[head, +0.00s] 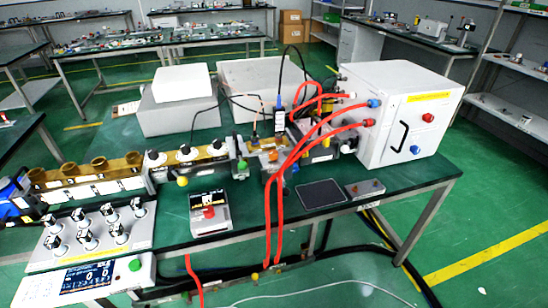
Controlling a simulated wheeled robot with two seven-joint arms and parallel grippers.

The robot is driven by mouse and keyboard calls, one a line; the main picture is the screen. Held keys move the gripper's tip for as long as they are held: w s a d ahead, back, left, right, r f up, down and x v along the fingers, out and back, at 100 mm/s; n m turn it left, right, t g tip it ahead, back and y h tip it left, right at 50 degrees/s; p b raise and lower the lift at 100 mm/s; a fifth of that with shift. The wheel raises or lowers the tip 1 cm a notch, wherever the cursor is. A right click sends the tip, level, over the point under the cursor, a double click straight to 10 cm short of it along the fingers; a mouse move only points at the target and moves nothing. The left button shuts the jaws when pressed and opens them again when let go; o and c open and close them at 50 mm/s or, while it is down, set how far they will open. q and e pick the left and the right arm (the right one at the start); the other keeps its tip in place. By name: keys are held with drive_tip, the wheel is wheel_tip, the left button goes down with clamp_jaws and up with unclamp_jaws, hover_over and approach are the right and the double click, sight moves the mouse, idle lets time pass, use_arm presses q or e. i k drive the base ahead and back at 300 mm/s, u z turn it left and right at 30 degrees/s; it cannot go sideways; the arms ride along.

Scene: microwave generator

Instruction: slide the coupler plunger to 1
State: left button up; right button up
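A microwave waveguide line runs along the green bench. It has a brass section (85,190) with several round posts at the left and a silver section (205,166) with black-and-white knobs (185,152). A yellow ball knob (182,181) and a green knob (242,164) stick out at its front. A brass block (268,153) with cables sits further right. I cannot tell which of these parts is the coupler plunger, and no scale mark 1 is readable. Neither of my grippers is in view.
Red hoses (283,170) run from the white cabinet (405,115) across the line and over the bench's front edge. A control panel with several knobs (95,235) and a small meter box (209,215) stand in front. A dark pad (321,194) lies at the right.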

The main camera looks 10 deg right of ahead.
sight(286, 192)
drive_tip(key=u, duration=0.55)
drive_tip(key=k, duration=1.3)
drive_tip(key=u, duration=1.05)
drive_tip(key=i, duration=1.4)
drive_tip(key=z, duration=1)
drive_tip(key=i, duration=0.35)
drive_tip(key=z, duration=0.45)
